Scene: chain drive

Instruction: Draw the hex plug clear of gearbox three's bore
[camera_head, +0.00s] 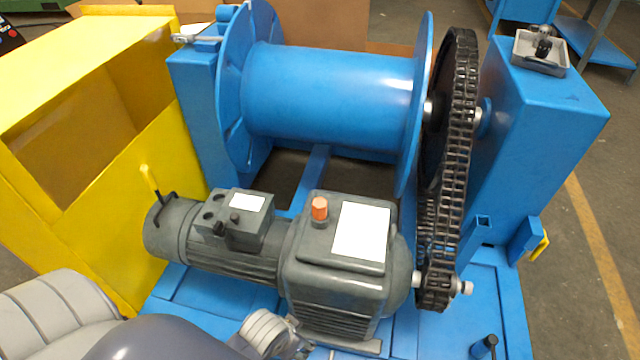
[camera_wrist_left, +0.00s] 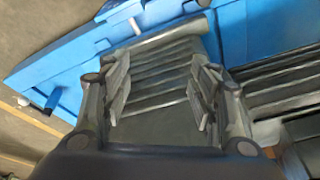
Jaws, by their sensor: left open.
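The grey gearbox (camera_head: 335,265) sits on the blue frame, with a motor (camera_head: 230,240) joined to its left. An orange plug (camera_head: 320,208) stands upright in the gearbox's top, beside a white label; I cannot tell whether it is hex-shaped. Its bore is hidden. My left gripper (camera_head: 298,346) is low at the gearbox's near side, partly cut off by the frame edge, below the orange plug and apart from it. In the left wrist view, the left gripper (camera_wrist_left: 160,88) is open and empty, with grey ribbed housing (camera_wrist_left: 165,75) behind its fingers. My right gripper is not in view.
A blue drum (camera_head: 330,95) stands behind the gearbox. A chain (camera_head: 455,150) runs down its right side to a small sprocket. A grey tray (camera_head: 540,58) holding a small dark object rests on the blue post. A yellow guard (camera_head: 130,200) stands at the left.

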